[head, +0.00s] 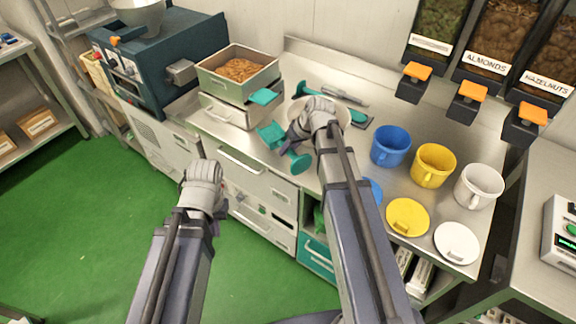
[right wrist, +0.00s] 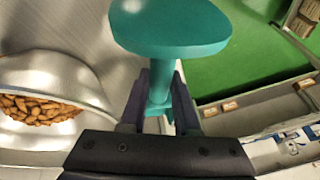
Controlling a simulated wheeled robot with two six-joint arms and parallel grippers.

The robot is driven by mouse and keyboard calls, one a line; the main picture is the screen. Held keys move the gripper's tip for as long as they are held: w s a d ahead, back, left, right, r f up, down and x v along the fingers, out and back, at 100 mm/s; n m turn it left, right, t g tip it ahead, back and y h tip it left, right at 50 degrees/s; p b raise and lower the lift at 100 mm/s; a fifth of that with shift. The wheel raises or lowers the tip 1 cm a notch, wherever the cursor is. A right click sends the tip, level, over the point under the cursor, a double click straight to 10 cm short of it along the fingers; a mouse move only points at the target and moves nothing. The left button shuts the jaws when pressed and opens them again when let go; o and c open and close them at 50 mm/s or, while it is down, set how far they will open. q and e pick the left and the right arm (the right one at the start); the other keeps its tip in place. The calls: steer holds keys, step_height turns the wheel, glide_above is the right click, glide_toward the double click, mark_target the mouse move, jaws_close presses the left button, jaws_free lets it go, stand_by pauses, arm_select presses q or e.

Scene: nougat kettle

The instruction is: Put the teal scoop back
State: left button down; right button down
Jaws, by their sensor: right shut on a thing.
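The teal scoop (head: 271,134) is in my right gripper (head: 291,142), clear of the bowl and near the counter's front edge in the head view. Its round-ended handle (head: 300,163) points down and to the right. In the right wrist view the fingers (right wrist: 160,105) are closed on the teal stem, below its broad flat end (right wrist: 170,28). The pale bowl (head: 337,109) is partly hidden behind my right wrist; the right wrist view shows almonds (right wrist: 38,108) in it. My left gripper (head: 205,208) is low in front of the cabinets, its fingers unclear.
A box of brown bits (head: 240,86) stands left of the bowl, with a teal piece (head: 265,96) at its corner. More teal pieces (head: 358,116) lie behind the bowl. Blue (head: 390,148), yellow (head: 433,166) and white (head: 478,187) mugs stand right, lids in front.

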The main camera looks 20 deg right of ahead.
steer(key=shift+f+b, duration=2.05)
steer(key=shift+f, duration=0.45)
steer(key=shift+r, duration=0.15)
steer(key=c, duration=0.6)
jaws_free()
steer(key=shift+c, duration=0.2)
